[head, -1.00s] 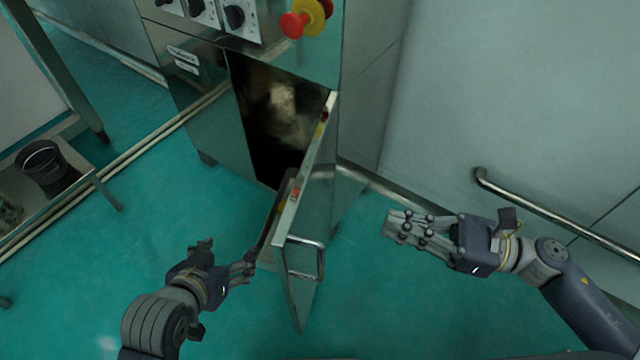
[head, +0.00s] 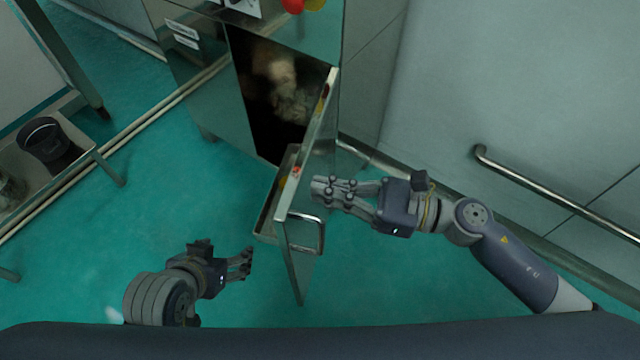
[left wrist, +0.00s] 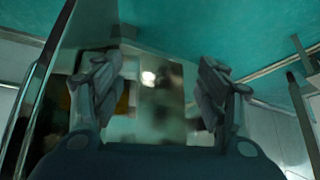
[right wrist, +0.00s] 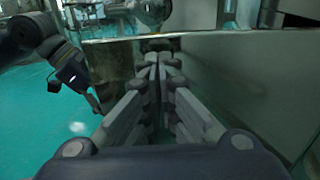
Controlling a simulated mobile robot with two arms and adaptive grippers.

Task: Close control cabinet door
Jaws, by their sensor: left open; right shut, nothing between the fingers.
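The control cabinet (head: 205,85) stands at the upper middle of the head view. Its door (head: 310,160) is swung open toward me, seen nearly edge-on, with a metal handle (head: 306,235) on its outer face. The dark opening (head: 275,95) is exposed. My right gripper (head: 318,188) is shut and empty, its fingertips at or very near the door's outer face, above the handle; I cannot tell whether they touch. My left gripper (head: 248,263) is open and empty, left of the door's lower edge. In the left wrist view its fingers (left wrist: 160,85) are spread apart.
A wall with a metal rail (head: 550,190) is at the right. A low metal table (head: 85,165) with a black container (head: 45,140) stands at the left. The green floor (head: 190,200) between table and cabinet is clear.

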